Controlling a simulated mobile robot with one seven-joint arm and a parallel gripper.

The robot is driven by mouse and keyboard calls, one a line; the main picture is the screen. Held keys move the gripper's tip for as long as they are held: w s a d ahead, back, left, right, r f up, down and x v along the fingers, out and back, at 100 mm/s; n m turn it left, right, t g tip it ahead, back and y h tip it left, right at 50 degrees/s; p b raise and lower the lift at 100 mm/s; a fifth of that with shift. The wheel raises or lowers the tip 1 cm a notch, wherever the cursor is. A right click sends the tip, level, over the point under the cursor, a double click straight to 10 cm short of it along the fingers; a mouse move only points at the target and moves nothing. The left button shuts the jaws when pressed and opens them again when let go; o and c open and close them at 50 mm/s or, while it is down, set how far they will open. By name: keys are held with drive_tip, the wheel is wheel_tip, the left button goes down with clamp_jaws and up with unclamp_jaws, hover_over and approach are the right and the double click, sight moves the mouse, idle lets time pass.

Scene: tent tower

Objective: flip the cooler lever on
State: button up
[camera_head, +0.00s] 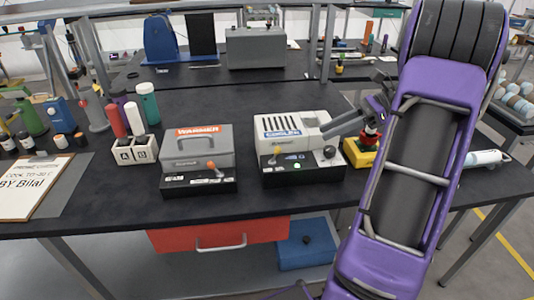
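The cooler (300,128) is a white box with a blue "COOLER" label and top vents, on a black base at the centre-right of the table. A small green light (297,166) shows on its base front.
The grey warmer (197,145), with an orange-tipped lever, stands left of the cooler. A yellow block (360,154) with a red-and-black part is right of the cooler, under my arm. Bottles in a white holder (136,152) and a clipboard (32,187) are left. The table front is clear.

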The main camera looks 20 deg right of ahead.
sight(267, 163)
drive_tip(key=shift+s+r+t+y, duration=0.2)
drive_tip(key=shift+s+t+y, duration=0.15)
drive_tip(key=shift+y, duration=0.25)
drive_tip(key=shift+a, duration=0.3)
drive_tip(key=b+x, duration=0.2)
drive_tip(key=x, duration=1.4)
drive_tip(key=shift+w+a+f+b, duration=0.15)
drive_tip(key=shift+a+f+b, duration=0.15)
drive_tip(key=shift+b, duration=0.1)
clamp_jaws()
drive_tip(key=shift+r, duration=0.1)
